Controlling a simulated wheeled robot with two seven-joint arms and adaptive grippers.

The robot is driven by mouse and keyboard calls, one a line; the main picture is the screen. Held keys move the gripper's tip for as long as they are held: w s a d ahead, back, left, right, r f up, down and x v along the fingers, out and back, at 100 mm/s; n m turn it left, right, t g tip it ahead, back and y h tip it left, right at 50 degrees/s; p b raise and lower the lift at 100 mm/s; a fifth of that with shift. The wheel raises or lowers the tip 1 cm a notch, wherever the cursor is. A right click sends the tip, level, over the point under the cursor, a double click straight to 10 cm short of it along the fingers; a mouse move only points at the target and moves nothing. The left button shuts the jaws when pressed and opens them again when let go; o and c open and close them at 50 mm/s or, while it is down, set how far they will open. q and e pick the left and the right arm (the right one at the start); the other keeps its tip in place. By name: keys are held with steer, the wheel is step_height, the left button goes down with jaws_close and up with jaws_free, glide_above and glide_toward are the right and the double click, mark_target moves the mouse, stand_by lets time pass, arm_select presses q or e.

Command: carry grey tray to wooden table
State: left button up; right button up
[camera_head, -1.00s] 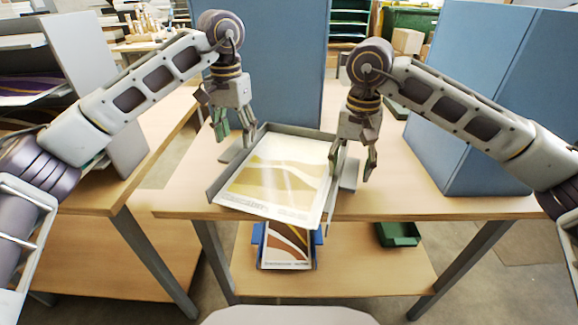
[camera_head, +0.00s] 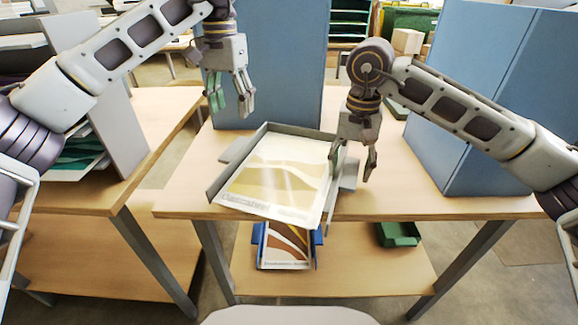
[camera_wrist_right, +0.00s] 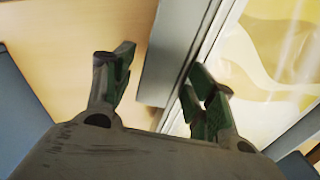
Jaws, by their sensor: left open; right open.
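The grey tray (camera_head: 215,190) stands on the wooden table (camera_head: 440,207) and holds a laminated poster sheet (camera_head: 277,177) with yellow-brown wave shapes. My left gripper (camera_head: 231,108) is open and empty, above and behind the tray's far left part, clear of it. My right gripper (camera_head: 359,172) is open at the tray's right side. In the right wrist view, my right gripper (camera_wrist_right: 155,85) has its fingers apart, with the tray's grey right side (camera_wrist_right: 172,50) between them.
Blue partitions stand behind the tray (camera_head: 270,60) and at the right (camera_head: 465,100). A lower shelf (camera_head: 350,270) holds a blue tray with another print (camera_head: 286,245) and a green bin (camera_head: 398,234). Another wooden table (camera_head: 100,190) with a rack stands at the left, across a gap.

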steer(key=shift+r, duration=0.15)
stand_by(0.4)
step_height(320, 180, up, 12)
stand_by(1.0)
stand_by(0.6)
step_height(320, 180, up, 21)
steer(key=p, duration=2.1)
steer(key=shift+r+p, duration=0.35)
steer(key=shift+p, duration=0.15)
